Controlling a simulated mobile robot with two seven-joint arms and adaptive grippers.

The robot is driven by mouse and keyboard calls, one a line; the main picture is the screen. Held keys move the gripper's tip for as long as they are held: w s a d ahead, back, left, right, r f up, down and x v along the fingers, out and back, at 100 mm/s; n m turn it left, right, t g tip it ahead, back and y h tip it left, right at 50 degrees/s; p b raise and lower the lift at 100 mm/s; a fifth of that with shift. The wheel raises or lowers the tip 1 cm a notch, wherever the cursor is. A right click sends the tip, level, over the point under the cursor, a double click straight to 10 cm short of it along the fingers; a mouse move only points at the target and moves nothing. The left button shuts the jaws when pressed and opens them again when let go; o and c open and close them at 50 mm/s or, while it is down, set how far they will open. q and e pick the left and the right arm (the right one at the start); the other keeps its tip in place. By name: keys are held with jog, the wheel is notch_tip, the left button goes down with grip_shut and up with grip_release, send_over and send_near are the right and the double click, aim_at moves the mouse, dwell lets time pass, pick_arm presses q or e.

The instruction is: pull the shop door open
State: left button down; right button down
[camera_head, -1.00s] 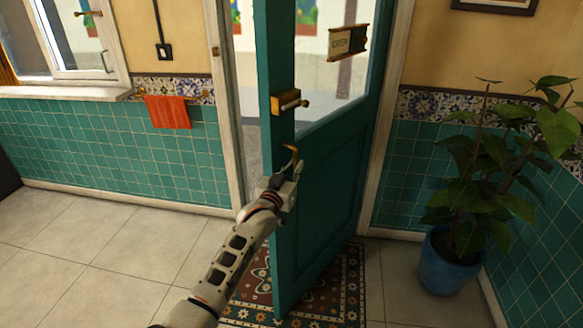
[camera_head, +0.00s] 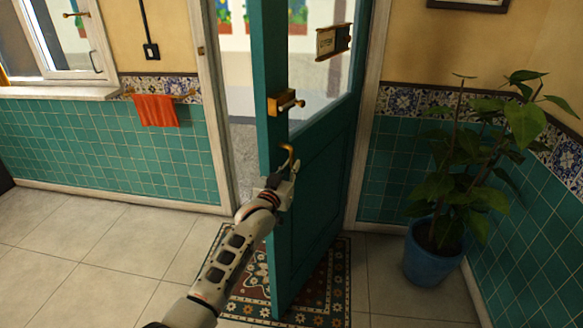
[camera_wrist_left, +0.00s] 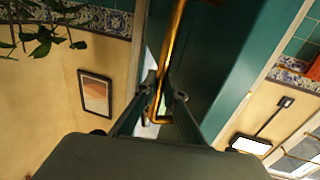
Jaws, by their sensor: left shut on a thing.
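The teal shop door (camera_head: 312,195) with a glass upper pane stands partly open into the room, with a gap at its left edge. A brass lock box (camera_head: 285,103) sits on it above the curved brass door handle (camera_head: 289,154). My left gripper (camera_head: 286,176) is at the handle, below the lock box. In the left wrist view, the brass handle (camera_wrist_left: 172,60) runs down between the fingers of my left gripper (camera_wrist_left: 162,97), which is shut on it. My right gripper is not in view.
A patterned doormat (camera_head: 335,285) lies under the door. A plant in a blue pot (camera_head: 432,262) stands right of the door by the wall. A red towel (camera_head: 156,110) hangs left of the doorway. Tiled floor (camera_head: 75,245) at the left is clear.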

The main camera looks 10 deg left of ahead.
pick_arm(q)
jog(key=c, duration=2.1)
grip_release()
jog(key=shift+s, duration=0.1)
jog(key=v, duration=1.2)
jog(key=shift+r, duration=0.1)
